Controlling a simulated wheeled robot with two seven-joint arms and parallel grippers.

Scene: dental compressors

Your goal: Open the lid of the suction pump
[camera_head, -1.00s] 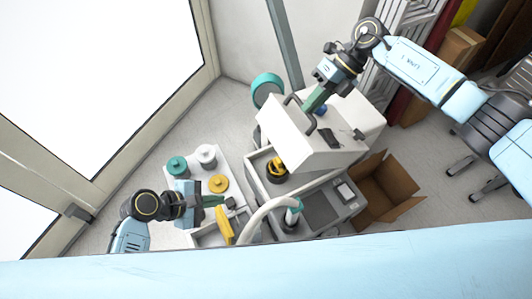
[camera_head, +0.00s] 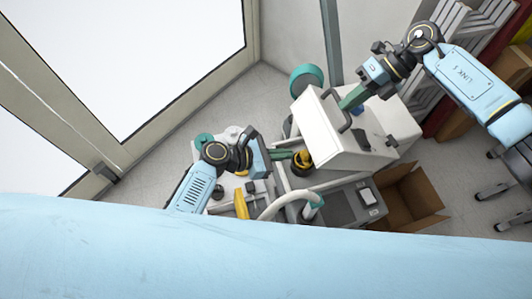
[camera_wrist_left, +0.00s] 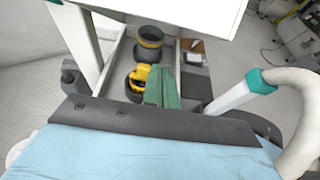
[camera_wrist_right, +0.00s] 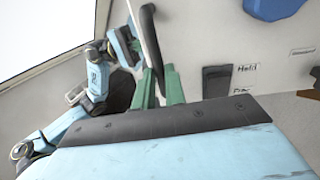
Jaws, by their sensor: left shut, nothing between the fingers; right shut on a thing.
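The suction pump is a white and grey machine, and its white lid (camera_head: 322,133) stands raised and tilted over an open compartment (camera_wrist_left: 118,62). My right gripper (camera_head: 349,101) is shut on the lid's dark handle (camera_head: 341,117); the handle also shows between its green fingers in the right wrist view (camera_wrist_right: 150,35). My left gripper (camera_head: 291,155) is shut and empty at the open side below the lid. In the left wrist view its green fingers (camera_wrist_left: 160,84) are beside a yellow-topped black part (camera_wrist_left: 138,76). I cannot tell whether they touch it.
A pale hose (camera_head: 288,200) with a teal end curves in front of the pump. An open cardboard box (camera_head: 412,202) stands at its right. A teal wheel-like part (camera_head: 306,79) is behind it. A white tray with small parts lies left, partly hidden by my left arm.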

